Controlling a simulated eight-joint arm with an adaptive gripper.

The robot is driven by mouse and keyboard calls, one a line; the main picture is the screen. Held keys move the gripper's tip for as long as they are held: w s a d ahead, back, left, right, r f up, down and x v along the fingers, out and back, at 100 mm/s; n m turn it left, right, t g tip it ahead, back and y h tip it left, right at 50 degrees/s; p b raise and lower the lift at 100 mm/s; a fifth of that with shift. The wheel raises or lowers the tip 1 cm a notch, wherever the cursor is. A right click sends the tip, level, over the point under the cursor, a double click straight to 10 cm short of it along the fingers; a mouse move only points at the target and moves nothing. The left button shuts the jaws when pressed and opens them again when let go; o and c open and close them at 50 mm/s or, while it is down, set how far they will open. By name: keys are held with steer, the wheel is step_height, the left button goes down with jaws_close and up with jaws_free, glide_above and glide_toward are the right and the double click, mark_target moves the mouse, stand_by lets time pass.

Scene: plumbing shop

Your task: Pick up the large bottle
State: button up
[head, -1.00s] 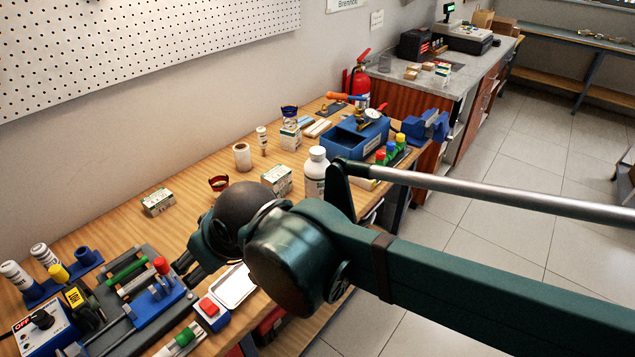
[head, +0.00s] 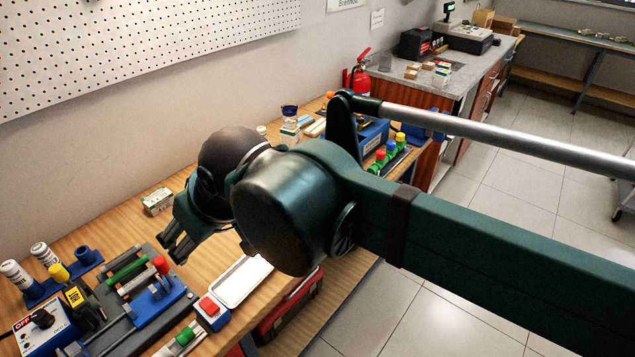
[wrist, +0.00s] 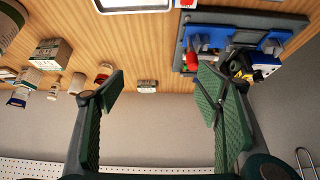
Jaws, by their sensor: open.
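The large white bottle is hidden behind my arm in the head view. In the wrist view, a large pale rounded thing with a label, likely this bottle (wrist: 10,24), is cut off by the left edge. My gripper (wrist: 162,82) is open and empty, its two green-padded fingers wide apart. In the head view my gripper (head: 174,243) hangs above the bench, near the grey fixture. The likely bottle lies well to the left of my fingers in the wrist view, apart from them.
The wooden bench (head: 100,217) carries a small carton (head: 157,201), a white tray (head: 241,281) and a grey-and-blue fixture (head: 150,318). A larger carton (wrist: 51,53) and a white roll (wrist: 77,83) stand near the likely bottle. A pegboard wall (head: 150,45) is behind.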

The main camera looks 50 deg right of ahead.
steer(key=w+d+r+m+g+h+p, duration=0.1)
steer(key=w+d+r+m+p, duration=0.1)
steer(key=w+d+r+p, duration=0.3)
steer(key=w+d+r+m+g+p, duration=0.1)
steer(key=d+m+p, duration=0.15)
steer(key=d, duration=0.45)
steer(key=d+f+m+g+p, duration=0.1)
steer(key=d+p, duration=0.3)
steer(key=d, duration=0.5)
steer(key=s+d+f+m+g+p, duration=0.1)
steer(key=d+m+p, duration=0.2)
steer(key=d, duration=0.6)
steer(key=s+d+f+m+g+p, duration=0.1)
steer(key=d+m+g+p, duration=0.1)
steer(key=d+p, duration=0.4)
steer(key=shift+s+d+p, duration=0.1)
steer(key=shift+d+p, duration=0.3)
steer(key=shift+d, duration=1.4)
steer(key=f, duration=0.4)
steer(key=shift+s+d+f, duration=0.1)
steer(key=shift+d+f, duration=0.1)
steer(key=shift+f, duration=0.45)
steer(key=shift+d+f, duration=0.1)
steer(key=shift+f, duration=1.15)
steer(key=shift+f, duration=0.2)
